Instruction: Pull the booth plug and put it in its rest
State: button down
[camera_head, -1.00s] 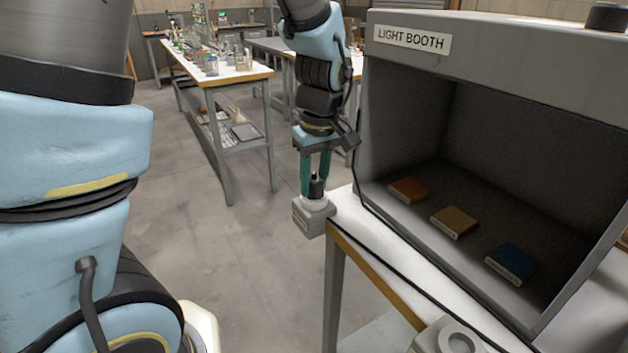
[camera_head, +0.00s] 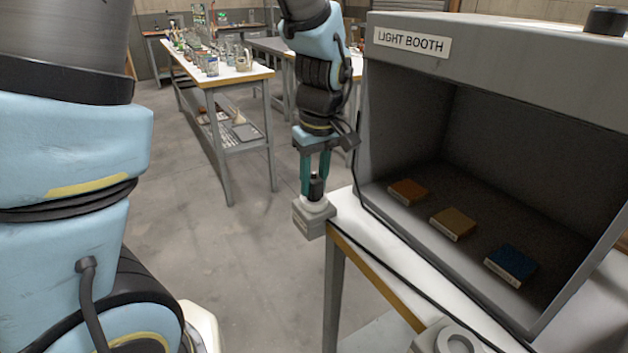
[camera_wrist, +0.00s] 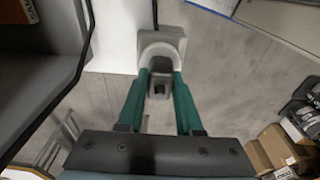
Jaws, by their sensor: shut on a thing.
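My gripper (camera_head: 316,190) points down at the left corner of the booth table, its green fingers shut on the black plug (camera_head: 317,187). The plug is upright, at the top of a grey socket box (camera_head: 314,219) at the table corner; I cannot tell how deep it sits. A grey block with a round ring (camera_head: 429,337), perhaps the rest, stands at the bottom edge of the head view, partly cut off.
The light booth (camera_head: 480,85) stands close right of my gripper, with several coloured blocks inside. A black cord (camera_head: 390,268) runs along the white table (camera_head: 345,215). Left of the table is open floor. A bench with glassware (camera_head: 230,72) stands behind.

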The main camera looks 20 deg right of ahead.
aim_at(313, 177)
jog(key=shift+r+p, duration=0.45)
jog(key=shift+r, duration=0.1)
jog(key=shift+r+p, duration=1.35)
jog(key=shift+r, duration=0.1)
notch_tip(313, 177, up, 4)
jog(key=p, duration=0.3)
jog(key=shift+p, duration=0.3)
dwell(0.6)
